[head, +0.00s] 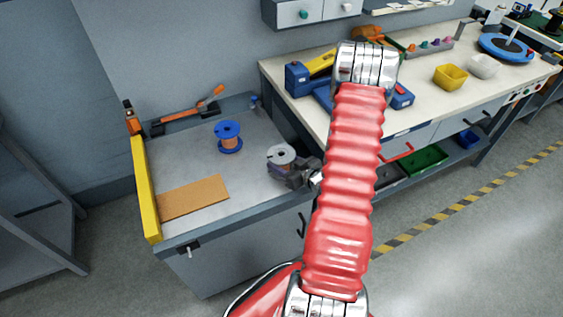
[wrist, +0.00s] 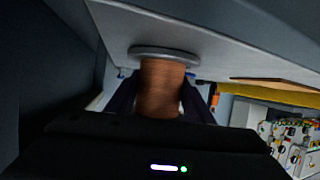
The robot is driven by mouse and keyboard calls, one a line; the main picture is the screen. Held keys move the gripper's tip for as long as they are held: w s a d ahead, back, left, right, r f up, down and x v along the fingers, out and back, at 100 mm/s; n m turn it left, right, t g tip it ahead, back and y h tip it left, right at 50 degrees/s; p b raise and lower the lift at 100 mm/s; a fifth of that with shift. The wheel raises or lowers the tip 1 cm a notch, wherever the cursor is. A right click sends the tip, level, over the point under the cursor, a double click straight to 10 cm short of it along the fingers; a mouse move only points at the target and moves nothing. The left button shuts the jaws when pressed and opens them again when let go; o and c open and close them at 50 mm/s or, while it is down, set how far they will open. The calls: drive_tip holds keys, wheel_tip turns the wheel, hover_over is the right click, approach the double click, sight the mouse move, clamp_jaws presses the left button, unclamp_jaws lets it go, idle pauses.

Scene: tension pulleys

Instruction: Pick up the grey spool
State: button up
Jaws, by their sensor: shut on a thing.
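The grey spool (head: 281,156) has grey flanges and copper-coloured winding. It is at the right part of the grey bench top in the head view. My gripper (head: 284,176) is shut on it from the right front side. In the wrist view the spool's copper winding (wrist: 161,88) sits between the dark fingers (wrist: 160,102), with one grey flange showing at its end against the pale surface. I cannot tell whether the spool touches the bench or is slightly above it. My red arm covers part of the area to the right.
A blue spool (head: 229,137) with copper winding stands to the left of the grey one. A brown board (head: 193,197) lies near the yellow edge (head: 146,190). An orange-handled tool (head: 190,111) is at the back. A second workbench (head: 430,105) with bins stands to the right.

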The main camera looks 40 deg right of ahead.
drive_tip(key=c, duration=1)
drive_tip(key=shift+o, duration=0.2)
drive_tip(key=shift+r, duration=0.2)
wheel_tip(320, 180, up, 10)
drive_tip(key=shift+f, duration=0.15)
idle(0.6)
